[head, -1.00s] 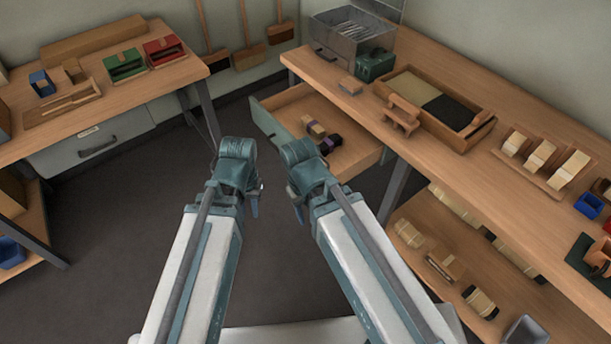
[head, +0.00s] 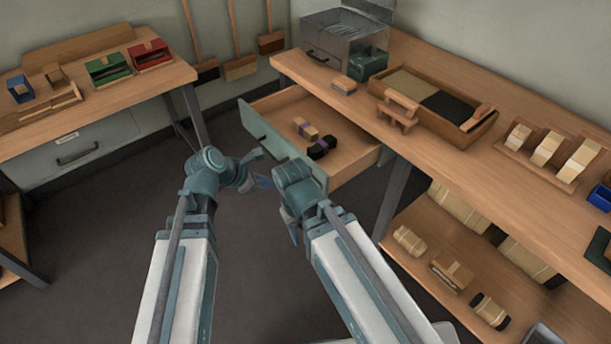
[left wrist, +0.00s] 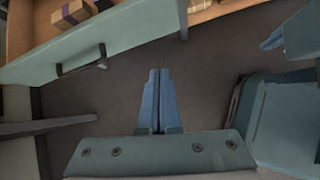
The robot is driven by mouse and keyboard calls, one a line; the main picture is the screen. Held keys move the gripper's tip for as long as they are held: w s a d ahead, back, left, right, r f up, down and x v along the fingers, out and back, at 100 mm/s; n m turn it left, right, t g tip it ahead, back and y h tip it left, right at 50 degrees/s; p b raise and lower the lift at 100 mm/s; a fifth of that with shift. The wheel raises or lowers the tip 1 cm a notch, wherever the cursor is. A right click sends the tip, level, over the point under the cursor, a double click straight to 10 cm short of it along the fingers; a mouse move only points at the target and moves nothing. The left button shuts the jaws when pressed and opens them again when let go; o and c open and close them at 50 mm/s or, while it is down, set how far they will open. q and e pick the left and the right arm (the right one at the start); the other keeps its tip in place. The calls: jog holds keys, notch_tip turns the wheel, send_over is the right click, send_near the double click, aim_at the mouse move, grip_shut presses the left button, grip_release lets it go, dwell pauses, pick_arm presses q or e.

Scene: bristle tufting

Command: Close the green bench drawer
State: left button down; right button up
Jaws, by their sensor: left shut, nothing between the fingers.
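The green-fronted drawer (head: 283,148) hangs open under the right-hand bench. Its green front and dark handle (left wrist: 80,61) fill the upper left of the left wrist view. My left gripper (head: 264,181) is just in front of the drawer front. Its blue fingers (left wrist: 159,98) are shut and empty, pointing towards the drawer, with a gap of floor between. My right gripper (head: 290,226) hangs low beside the drawer's front; its fingers are mostly hidden by its wrist.
The right bench (head: 350,110) carries a metal box, a brush tray (head: 437,105) and several blocks. A shelf (head: 455,255) with bundles is below it. A left bench (head: 100,100) has a closed grey drawer (head: 80,150). The floor (head: 90,235) between is clear.

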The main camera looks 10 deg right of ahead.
pick_arm(q)
jog(key=d+r+n, duration=0.1)
jog(key=d+n, duration=0.1)
jog(key=n, duration=0.1)
jog(key=b, duration=0.7)
send_near(313, 177)
jog(key=shift+h, duration=0.4)
jog(key=x, duration=0.5)
jog(key=shift+a+f, duration=0.1)
jog(key=shift+f, duration=0.4)
